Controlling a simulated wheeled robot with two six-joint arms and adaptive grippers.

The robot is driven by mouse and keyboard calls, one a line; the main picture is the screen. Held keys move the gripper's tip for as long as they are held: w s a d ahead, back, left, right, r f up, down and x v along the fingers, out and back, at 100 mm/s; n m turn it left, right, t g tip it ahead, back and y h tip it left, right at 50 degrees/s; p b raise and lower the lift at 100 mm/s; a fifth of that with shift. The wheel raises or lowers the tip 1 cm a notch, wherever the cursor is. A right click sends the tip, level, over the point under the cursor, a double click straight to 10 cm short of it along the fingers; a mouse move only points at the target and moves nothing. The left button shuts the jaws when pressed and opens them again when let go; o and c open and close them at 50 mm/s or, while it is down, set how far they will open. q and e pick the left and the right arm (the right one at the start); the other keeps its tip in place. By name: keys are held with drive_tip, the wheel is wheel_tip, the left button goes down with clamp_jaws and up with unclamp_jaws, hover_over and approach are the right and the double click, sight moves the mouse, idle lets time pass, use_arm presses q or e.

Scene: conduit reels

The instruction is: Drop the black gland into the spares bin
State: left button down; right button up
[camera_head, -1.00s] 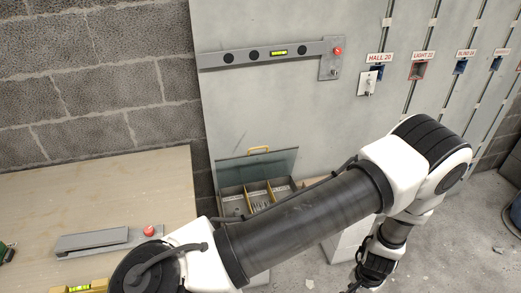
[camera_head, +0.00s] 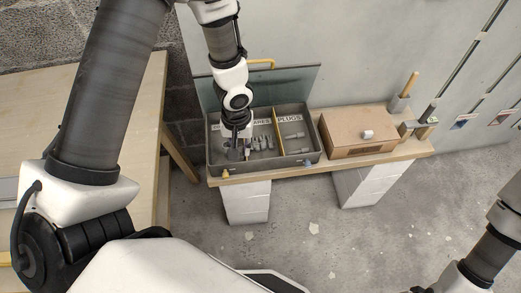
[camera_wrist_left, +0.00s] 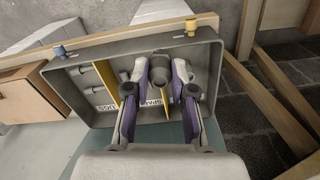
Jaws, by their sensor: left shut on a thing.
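The grey sectioned box (camera_head: 268,169) stands on a wooden bench with its lid open at the back. I cannot tell how far above the box floor the gland is. My right gripper is out of view.
The plugs section (camera_head: 293,140) is at the box's right. A cardboard box (camera_head: 358,134) and a holder with a wooden handle (camera_head: 405,92) stand further right on the bench (camera_head: 225,180). A wooden table (camera_head: 140,110) is at left.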

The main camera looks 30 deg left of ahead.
use_arm(q)
drive_tip(key=s+a+f+n+b, duration=0.2)
drive_tip(key=s+a+f+b, duration=0.1)
drive_tip(key=f+b, duration=0.3)
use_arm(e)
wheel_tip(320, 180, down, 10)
use_arm(q)
drive_tip(key=w+p, duration=0.2)
drive_tip(key=p, duration=0.1)
drive_tip(key=w+d+r+p, duration=0.1)
drive_tip(key=w+p, duration=0.4)
drive_tip(key=p, duration=0.1)
drive_tip(key=shift+w+d+r, duration=0.2)
drive_tip(key=shift+w+d, duration=0.15)
drive_tip(key=shift+d, duration=0.05)
drive_tip(key=w+f, duration=0.1)
drive_tip(key=w, duration=0.1)
drive_tip(key=w+f, duration=0.2)
drive_tip(key=w, duration=0.1)
drive_tip(key=w+d+f, duration=0.1)
drive_tip(key=w+f, duration=0.1)
drive_tip(key=shift+w+d+p, duration=0.1)
drive_tip(key=shift+w+p, duration=0.25)
drive_tip(key=shift+w, duration=0.05)
drive_tip(key=shift+f+b, duration=0.35)
drive_tip(key=shift+f, duration=0.2)
drive_tip(key=c, duration=1)
unclamp_jaws()
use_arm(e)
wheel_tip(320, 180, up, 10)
